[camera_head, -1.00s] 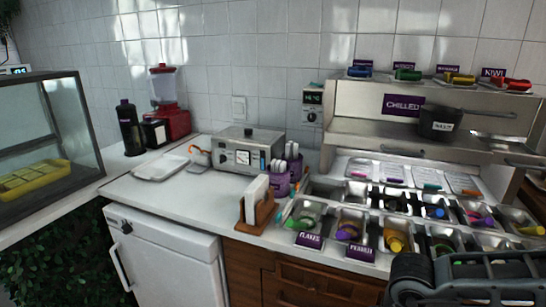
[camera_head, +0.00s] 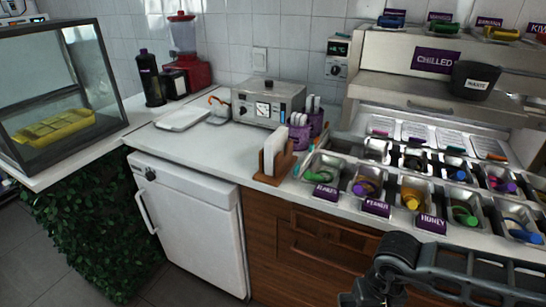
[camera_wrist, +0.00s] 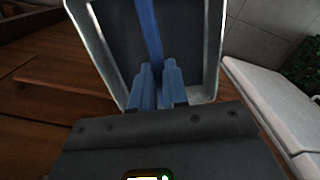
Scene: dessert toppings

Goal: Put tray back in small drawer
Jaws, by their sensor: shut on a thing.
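In the wrist view, a metal tray (camera_wrist: 103,60) with a grey inside and a pale rim fills the upper middle. A blue strip (camera_wrist: 152,30) runs along its inside. The tray is not visible in the head view, where only my arm shows at lower right.
A white fridge (camera_head: 190,220) stands left of the wooden cabinet. The counter holds a napkin holder (camera_head: 273,168), a toaster-like machine (camera_head: 267,103) and several topping pans (camera_head: 370,188). A glass case (camera_head: 60,95) is at far left. Floor (camera_head: 50,270) shows at lower left.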

